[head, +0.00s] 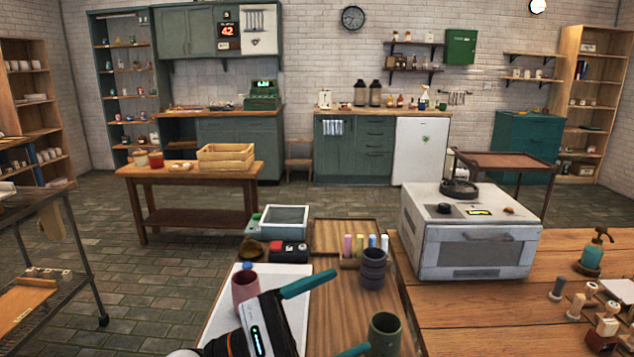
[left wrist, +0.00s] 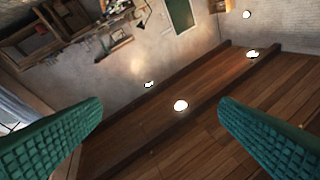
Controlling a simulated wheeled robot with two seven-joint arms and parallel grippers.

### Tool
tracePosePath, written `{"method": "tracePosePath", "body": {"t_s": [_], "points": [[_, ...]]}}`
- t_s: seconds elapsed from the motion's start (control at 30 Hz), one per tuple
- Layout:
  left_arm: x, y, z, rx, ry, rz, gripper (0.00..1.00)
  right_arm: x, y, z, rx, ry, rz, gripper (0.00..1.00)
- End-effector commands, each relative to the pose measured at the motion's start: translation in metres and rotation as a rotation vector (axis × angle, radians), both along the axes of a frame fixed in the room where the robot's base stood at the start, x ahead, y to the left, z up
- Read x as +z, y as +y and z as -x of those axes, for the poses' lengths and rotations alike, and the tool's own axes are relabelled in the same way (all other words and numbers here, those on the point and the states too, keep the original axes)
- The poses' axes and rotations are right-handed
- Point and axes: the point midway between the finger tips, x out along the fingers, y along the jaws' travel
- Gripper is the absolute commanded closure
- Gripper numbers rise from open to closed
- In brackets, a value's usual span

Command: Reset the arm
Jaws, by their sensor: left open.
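My left gripper (head: 350,310) is at the bottom centre of the head view, above the near work table (head: 330,335). Its two teal fingers are spread wide apart. In the left wrist view the gripper (left wrist: 160,103) shows with a finger on each side and nothing between them. That view looks past the fingers at the wooden ceiling (left wrist: 200,130) and its lamps. My right gripper is in neither view.
A white oven-like box (head: 470,240) and stamps (head: 605,332) occupy the right table. Behind are trays and colour tubes.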

Motion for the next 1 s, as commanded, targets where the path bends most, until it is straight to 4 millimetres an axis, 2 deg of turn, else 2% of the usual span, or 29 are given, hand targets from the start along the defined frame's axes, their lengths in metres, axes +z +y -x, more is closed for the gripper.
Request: {"method": "tracePosePath", "body": {"t_s": [0.03, 0.1, 0.17, 0.23, 0.27, 0.33, 0.43, 0.5, 0.6, 0.67, 0.7, 0.8, 1.0], "points": [[0.008, 0.016, -0.006, 0.022, 0.185, 0.184, 0.16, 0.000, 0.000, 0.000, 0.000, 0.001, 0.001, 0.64], [0.012, 0.046, -0.021, 0.051, 0.442, 0.441, 0.16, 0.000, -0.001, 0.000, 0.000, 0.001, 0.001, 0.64], [0.004, 0.075, -0.034, 0.077, 0.662, 0.663, 0.16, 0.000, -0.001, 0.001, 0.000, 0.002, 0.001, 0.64], [-0.019, 0.111, -0.048, 0.110, 0.914, 0.925, 0.16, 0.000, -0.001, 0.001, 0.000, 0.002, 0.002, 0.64], [-0.033, 0.127, -0.053, 0.130, 1.017, 1.039, 0.16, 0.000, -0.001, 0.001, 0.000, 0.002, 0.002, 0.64], [-0.074, 0.160, -0.057, 0.178, 1.253, 1.308, 0.16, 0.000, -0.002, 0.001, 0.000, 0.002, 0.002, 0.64], [-0.140, 0.196, -0.046, 0.264, 1.535, 1.676, 0.16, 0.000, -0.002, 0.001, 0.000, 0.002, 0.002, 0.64], [-0.187, 0.213, -0.027, 0.341, 1.694, 1.923, 0.16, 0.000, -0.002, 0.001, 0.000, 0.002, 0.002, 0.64], [-0.244, 0.226, 0.011, 0.469, 1.857, 2.238, 0.16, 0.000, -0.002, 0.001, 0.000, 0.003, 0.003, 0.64], [-0.270, 0.230, 0.034, 0.550, 1.917, 2.396, 0.16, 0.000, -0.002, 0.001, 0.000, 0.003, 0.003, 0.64], [-0.284, 0.230, 0.049, -0.572, -1.857, -2.373, 0.16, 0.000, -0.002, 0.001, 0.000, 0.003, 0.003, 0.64], [-0.311, 0.230, 0.085, -0.613, -1.663, -2.246, 0.16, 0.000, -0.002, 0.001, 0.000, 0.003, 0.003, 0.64], [-0.344, 0.226, 0.152, -0.687, -1.351, -2.039, 0.16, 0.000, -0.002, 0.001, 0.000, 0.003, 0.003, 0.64]]}}
